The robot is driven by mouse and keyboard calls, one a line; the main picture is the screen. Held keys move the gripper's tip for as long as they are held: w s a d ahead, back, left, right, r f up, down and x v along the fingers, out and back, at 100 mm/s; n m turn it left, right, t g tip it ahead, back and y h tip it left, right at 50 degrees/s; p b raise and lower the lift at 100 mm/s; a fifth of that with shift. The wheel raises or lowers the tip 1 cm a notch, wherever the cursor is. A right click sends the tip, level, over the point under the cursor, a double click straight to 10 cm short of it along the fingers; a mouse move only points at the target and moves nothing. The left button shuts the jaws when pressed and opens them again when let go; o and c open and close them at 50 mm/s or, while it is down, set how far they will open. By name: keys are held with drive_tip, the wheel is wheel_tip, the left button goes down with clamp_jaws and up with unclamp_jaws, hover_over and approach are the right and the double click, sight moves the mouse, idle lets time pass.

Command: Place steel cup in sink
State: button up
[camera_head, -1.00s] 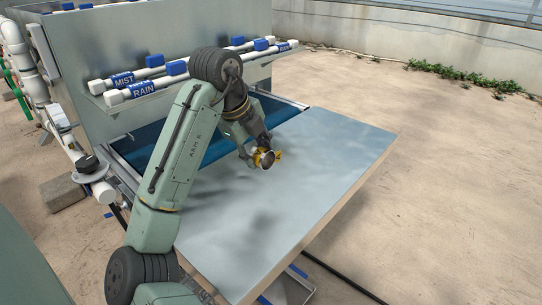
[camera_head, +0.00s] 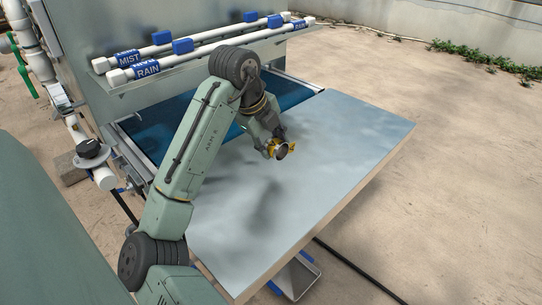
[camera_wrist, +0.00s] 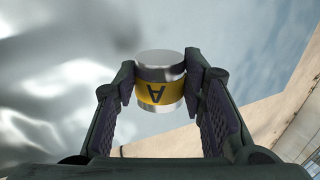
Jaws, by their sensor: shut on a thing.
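In the head view the cup (camera_head: 282,151) shows small at the end of my arm, over the grey metal tabletop (camera_head: 330,150). Whether it touches the surface is hard to tell. I cannot make out a sink in either view.
Behind the tabletop is a blue bed (camera_head: 160,137) under a metal machine with white pipes (camera_head: 220,42) labelled MIST and RAIN. A dark valve (camera_head: 92,150) on white piping stands at left. Sandy floor (camera_head: 460,170) to the right is open.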

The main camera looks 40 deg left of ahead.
drive_tip(key=shift+f+p, duration=0.55)
drive_tip(key=shift+f, duration=1.9)
drive_tip(key=shift+f, duration=0.2)
drive_tip(key=o, duration=1.3)
drive_tip(key=shift+r, duration=0.1)
